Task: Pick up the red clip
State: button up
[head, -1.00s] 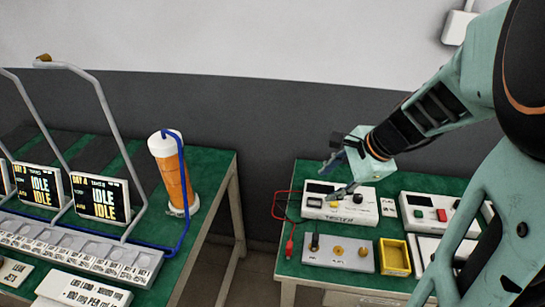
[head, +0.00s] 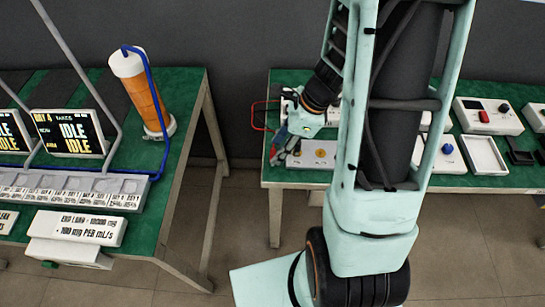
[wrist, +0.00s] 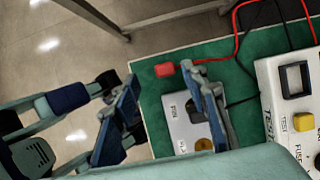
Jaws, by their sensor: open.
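The red clip (wrist: 164,69) lies on the green table top near its edge, at the end of a red wire, in the wrist view. My gripper (wrist: 166,92) is open, with one blue-padded finger on each side of the clip's position in the picture. Nothing is between the pads; whether they are at the clip's height I cannot tell. In the head view my gripper (head: 287,143) hangs over the left front part of the right table, and my arm hides much of that table.
A grey panel (wrist: 181,128) with a brass knob lies close beside my right finger. A white tester box (wrist: 272,100) with a yellow button stands to the right. A black wire runs near the red one. The left table (head: 190,125) holds an orange canister (head: 145,95).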

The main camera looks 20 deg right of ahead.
aim_at(275, 151)
jog(key=x, duration=0.3)
jog(key=b+x, duration=0.1)
jog(key=x, duration=0.1)
jog(key=shift+w+d+f, duration=0.15)
jog(key=shift+w+d, duration=0.15)
jog(key=shift+w, duration=0.05)
jog(key=c, duration=1.1)
jog(key=shift+o, duration=0.2)
